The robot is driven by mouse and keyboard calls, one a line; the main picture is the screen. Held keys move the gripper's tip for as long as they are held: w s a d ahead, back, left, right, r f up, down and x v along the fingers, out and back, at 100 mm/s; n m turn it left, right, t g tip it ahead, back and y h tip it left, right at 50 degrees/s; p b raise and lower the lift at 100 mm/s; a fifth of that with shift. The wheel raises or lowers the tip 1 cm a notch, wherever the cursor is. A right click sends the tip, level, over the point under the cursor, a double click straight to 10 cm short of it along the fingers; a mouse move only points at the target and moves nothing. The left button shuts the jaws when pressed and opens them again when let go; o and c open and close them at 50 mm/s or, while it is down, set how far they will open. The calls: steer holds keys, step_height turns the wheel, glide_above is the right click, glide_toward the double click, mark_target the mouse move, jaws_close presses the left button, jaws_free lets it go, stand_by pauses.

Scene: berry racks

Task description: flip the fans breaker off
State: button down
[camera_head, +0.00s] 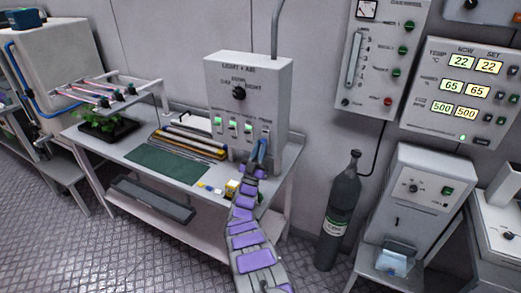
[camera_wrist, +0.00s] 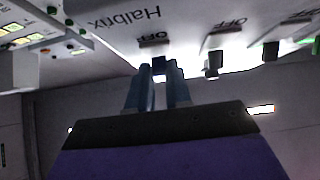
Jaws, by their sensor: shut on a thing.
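The grey wall box (camera_head: 262,78) marked LIGHT + AIR carries a dial (camera_head: 239,93) and a row of breakers along its lower front. My gripper (camera_head: 261,147) is at the rightmost breaker, which I take to be the fans breaker; its label is too small to read surely. In the wrist view, which is upside down, my gripper (camera_wrist: 159,70) is shut on that breaker's dark lever (camera_wrist: 159,63). An OFF mark shows on the panel near it. The fingers hide most of the lever, so its position cannot be told. Two neighbouring levers (camera_wrist: 213,63) (camera_wrist: 271,51) stand apart from my fingers.
The bench (camera_head: 200,181) below holds a green mat (camera_head: 160,163), plants (camera_head: 108,127) and small blocks (camera_head: 231,188). A dark gas bottle (camera_head: 339,212) stands to the right. Control panels (camera_head: 460,93) hang on the right wall. Patterned floor is clear at lower left.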

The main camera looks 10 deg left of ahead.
steer(key=shift+a+f+t, duration=0.2)
steer(key=shift+t, duration=0.2)
stand_by(0.3)
steer(key=c, duration=1)
jaws_free()
steer(key=shift+a, duration=0.1)
steer(key=shift+c, duration=0.2)
steer(key=shift+s+f, duration=0.25)
steer(key=shift+f, duration=0.25)
steer(key=s+a+p, duration=0.4)
steer(key=s, duration=0.7)
steer(key=shift+s, duration=0.15)
